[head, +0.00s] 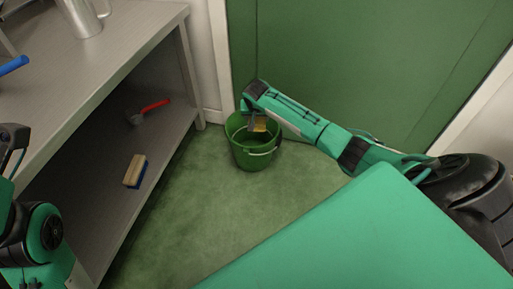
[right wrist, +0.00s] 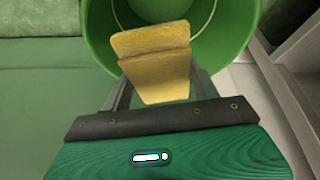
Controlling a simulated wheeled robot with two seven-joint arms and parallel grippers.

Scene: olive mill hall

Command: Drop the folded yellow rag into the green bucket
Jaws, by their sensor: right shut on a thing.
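The green bucket (head: 250,158) stands on the floor near the green door, its mouth facing up. My right gripper (head: 257,121) is over the bucket's mouth, pointing down. It is shut on the folded yellow rag (head: 260,126). In the right wrist view the rag (right wrist: 155,62) sits between the fingers, with the bucket's round wall (right wrist: 235,35) behind it. The rag is over the bucket's opening; how deep it hangs relative to the rim is hard to tell. Part of my left arm shows at the left edge, but its gripper jaws do not show.
A grey metal shelf unit (head: 113,62) stands at the left. Its lower shelf holds a red-handled tool (head: 150,107) and a wooden brush with blue bristles (head: 136,171). A metal jug (head: 82,17) stands on top. The green floor (head: 200,220) in front of the bucket is clear.

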